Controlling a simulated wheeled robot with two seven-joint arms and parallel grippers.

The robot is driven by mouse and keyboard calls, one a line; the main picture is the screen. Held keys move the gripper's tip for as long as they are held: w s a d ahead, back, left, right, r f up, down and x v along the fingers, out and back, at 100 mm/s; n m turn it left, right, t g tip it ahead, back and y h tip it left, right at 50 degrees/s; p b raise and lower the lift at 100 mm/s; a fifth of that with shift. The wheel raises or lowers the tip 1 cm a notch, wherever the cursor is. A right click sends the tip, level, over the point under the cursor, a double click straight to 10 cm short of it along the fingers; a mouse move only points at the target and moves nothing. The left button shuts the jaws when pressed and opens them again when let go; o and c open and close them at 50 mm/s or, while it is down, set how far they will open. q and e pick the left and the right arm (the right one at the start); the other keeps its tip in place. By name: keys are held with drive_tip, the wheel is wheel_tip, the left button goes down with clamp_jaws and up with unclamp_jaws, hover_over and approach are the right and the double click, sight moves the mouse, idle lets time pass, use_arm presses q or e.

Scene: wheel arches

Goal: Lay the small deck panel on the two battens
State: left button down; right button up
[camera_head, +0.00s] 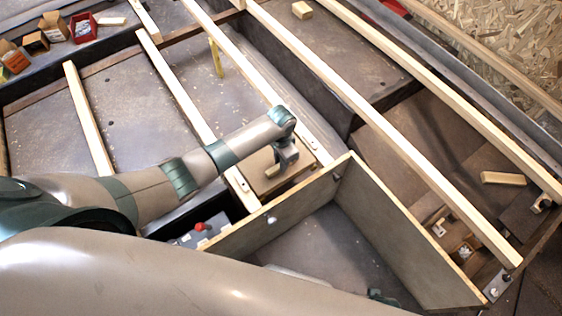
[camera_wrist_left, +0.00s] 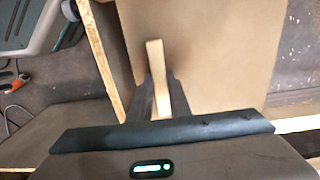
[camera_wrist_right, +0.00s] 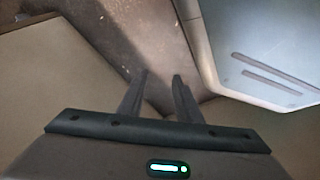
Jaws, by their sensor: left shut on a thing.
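My left gripper (camera_head: 280,168) is shut on a pale wooden grip strip (camera_wrist_left: 156,80) that stands up from a tan panel. This small deck panel (camera_wrist_left: 220,50) is flat and shows partly under my gripper in the head view (camera_head: 258,164). It lies between two pale battens, one on the left (camera_head: 190,105) and one on the right (camera_head: 250,80). I cannot tell whether it touches them. My right gripper (camera_wrist_right: 161,80) is open and empty, with its fingers a little apart; in the head view it is mostly hidden by my arm.
Upright brown boards (camera_head: 400,235) form a box just in front of the panel. A grey unit with a red knob (camera_head: 200,227) sits to the left. Several small boxes (camera_head: 83,28) stand at the far left. A loose wood block (camera_head: 503,178) lies at the right.

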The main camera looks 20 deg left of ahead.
use_arm(q)
drive_tip(key=c, duration=1.6)
unclamp_jaws()
drive_tip(key=shift+o, duration=0.2)
use_arm(e)
drive_tip(key=shift+f, duration=0.15)
